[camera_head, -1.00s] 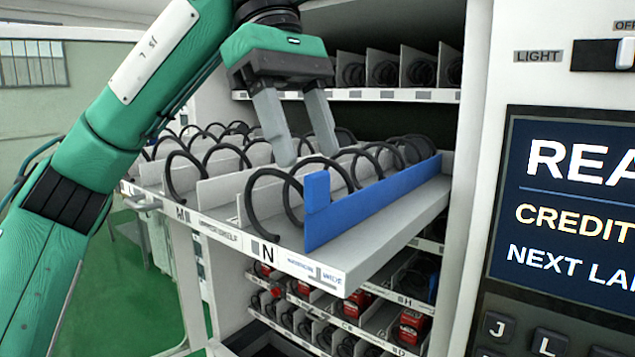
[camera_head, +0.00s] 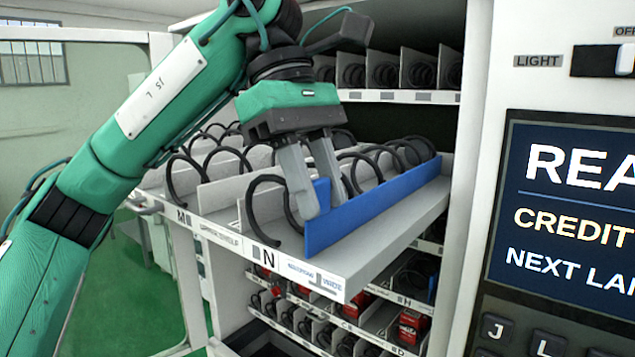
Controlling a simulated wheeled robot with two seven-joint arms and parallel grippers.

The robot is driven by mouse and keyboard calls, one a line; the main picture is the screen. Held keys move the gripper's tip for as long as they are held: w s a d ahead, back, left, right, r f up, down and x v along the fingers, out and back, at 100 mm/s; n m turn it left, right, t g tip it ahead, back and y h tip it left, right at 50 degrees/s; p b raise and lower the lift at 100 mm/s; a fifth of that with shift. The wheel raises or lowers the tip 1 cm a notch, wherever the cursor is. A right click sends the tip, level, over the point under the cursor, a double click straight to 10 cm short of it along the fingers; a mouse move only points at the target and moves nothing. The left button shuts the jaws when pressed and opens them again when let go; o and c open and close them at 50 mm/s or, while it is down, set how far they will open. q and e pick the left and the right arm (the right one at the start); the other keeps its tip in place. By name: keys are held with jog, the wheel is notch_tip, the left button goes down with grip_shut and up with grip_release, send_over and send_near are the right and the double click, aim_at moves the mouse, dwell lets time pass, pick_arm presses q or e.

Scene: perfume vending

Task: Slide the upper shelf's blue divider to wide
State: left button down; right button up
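The blue divider (camera_head: 375,205) stands upright on the pulled-out upper shelf, along its rightmost lane. It has a raised tab at its front end. My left gripper (camera_head: 321,208) points down at this tab, with its two grey fingers apart and blue showing between them. The fingertips are very close to the divider; I cannot tell whether they touch it. A white label (camera_head: 312,274) with blue writing and a grey bracket mark is on the shelf's front edge, below the divider. My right gripper is not in view.
Black spiral coils (camera_head: 265,205) and grey partitions fill the lanes left of the divider. The shelf floor (camera_head: 395,222) right of it is bare. An upper row of coils (camera_head: 385,75) is behind, and a control panel with a screen (camera_head: 570,210) is at right.

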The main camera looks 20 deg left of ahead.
pick_arm(q)
jog(key=shift+s+d+b, duration=0.1)
jog(key=shift+s+d, duration=0.15)
jog(key=shift+d, duration=0.45)
jog(key=shift+s+d+b, duration=0.15)
jog(key=shift+s+d, duration=0.1)
jog(key=shift+d, duration=0.4)
jog(key=shift+s+d+b, duration=0.1)
jog(key=shift+s+d, duration=0.15)
jog(key=shift+d, duration=0.45)
jog(key=shift+a, duration=0.15)
jog(key=c, duration=1.3)
grip_release()
jog(key=shift+o, duration=1.3)
jog(key=shift+d, duration=0.2)
jog(key=shift+s+d, duration=0.1)
jog(key=shift+a, duration=0.2)
